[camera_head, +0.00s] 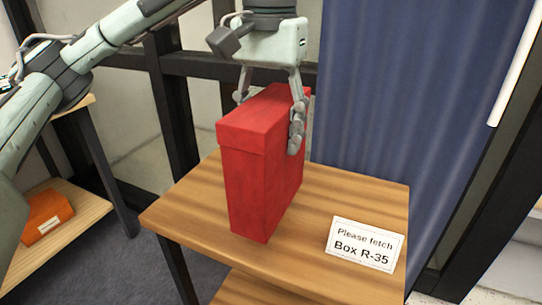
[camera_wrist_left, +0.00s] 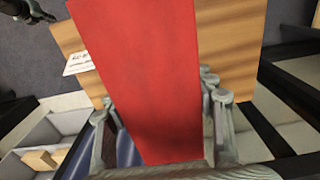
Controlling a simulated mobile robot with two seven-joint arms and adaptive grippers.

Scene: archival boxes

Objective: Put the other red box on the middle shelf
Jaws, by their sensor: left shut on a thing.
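A tall red box (camera_head: 262,185) with a lid stands upright at the wooden table (camera_head: 360,195); I cannot tell if its base touches the top or hangs just above it. My left gripper (camera_head: 270,115) comes down from above and is shut on the box's upper part, one finger on each side. The box (camera_wrist_left: 140,75) fills the middle of the left wrist view, between the fingers. A dark part at that view's top left corner looks like my right gripper (camera_wrist_left: 28,10); its fingers are too small to read. No middle shelf can be made out for certain.
An orange-red box (camera_head: 47,216) lies on a low wooden shelf (camera_head: 75,225) at the left. A blue curtain (camera_head: 420,90) and dark frame posts (camera_head: 172,100) stand behind the table.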

